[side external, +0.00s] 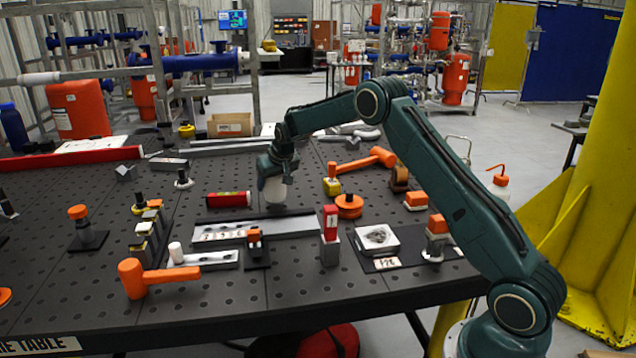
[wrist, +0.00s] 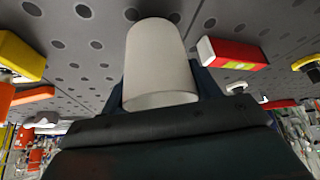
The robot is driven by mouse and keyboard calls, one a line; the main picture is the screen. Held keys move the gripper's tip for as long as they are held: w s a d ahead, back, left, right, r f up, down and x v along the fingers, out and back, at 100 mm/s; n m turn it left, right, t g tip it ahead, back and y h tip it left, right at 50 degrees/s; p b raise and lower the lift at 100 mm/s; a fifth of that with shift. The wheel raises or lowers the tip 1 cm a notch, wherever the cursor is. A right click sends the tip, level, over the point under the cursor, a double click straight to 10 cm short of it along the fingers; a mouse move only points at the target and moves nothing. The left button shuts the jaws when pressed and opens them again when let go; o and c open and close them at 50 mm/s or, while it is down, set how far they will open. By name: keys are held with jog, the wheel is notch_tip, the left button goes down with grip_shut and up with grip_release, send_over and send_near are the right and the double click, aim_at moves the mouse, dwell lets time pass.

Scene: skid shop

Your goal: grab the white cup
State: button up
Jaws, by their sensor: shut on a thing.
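The white cup (side external: 275,190) is at the middle of the dark perforated table, below my gripper (side external: 272,172) in the side view. In the wrist view the cup (wrist: 160,62) fills the space between the two dark fingers (wrist: 158,92), and my gripper is shut on it. The cup looks roughly upright in the side view. Its upper part is partly hidden by the fingers. I cannot tell whether its bottom touches the table.
A red and yellow box (side external: 228,199) lies left of the cup. A grey metal bar (side external: 250,228) is in front of it. An orange mallet (side external: 368,161) and an orange round part (side external: 348,206) are to the right. An orange-headed hammer (side external: 150,278) lies near the front edge.

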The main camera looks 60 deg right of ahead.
notch_tip(320, 180, up, 18)
dwell(0.5)
dwell(0.5)
